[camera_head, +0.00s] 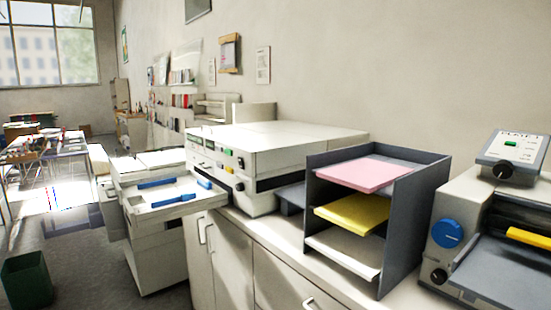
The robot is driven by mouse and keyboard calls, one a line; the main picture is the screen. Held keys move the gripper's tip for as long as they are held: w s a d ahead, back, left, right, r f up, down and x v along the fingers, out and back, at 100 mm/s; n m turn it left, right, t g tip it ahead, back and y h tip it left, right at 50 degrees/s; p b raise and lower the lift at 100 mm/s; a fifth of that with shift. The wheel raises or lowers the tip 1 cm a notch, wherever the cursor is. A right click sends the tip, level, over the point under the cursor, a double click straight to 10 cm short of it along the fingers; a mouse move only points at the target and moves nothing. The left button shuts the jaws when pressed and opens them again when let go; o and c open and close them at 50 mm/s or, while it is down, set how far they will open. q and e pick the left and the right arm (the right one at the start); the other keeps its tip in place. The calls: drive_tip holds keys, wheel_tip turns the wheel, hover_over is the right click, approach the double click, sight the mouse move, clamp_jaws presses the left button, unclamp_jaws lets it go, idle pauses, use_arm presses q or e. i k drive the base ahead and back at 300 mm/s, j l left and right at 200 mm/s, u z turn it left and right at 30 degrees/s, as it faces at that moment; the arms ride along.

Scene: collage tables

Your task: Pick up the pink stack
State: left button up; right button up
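The pink stack (358,174) lies flat on the top shelf of a dark grey tray rack (402,222) on the counter, right of centre. Its front edge sticks out a little past the shelf. Below it a yellow stack (352,213) lies on the middle shelf and a white stack (343,251) on the bottom shelf. The open front of the rack faces left and toward me. Neither of my grippers is in view.
A cream machine (275,150) with knobs stands left of the rack. Another machine with a blue knob (447,233) stands close on the right. The counter (280,250) has cabinet doors below. A copier (150,190) and a green bin (27,280) stand at left on the floor.

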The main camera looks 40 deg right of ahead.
sight(366, 174)
drive_tip(key=i, duration=1.35)
drive_tip(key=i+z, duration=0.3)
drive_tip(key=z, duration=0.15)
drive_tip(key=i+j+z, duration=0.25)
drive_tip(key=z, duration=0.25)
drive_tip(key=i, duration=0.1)
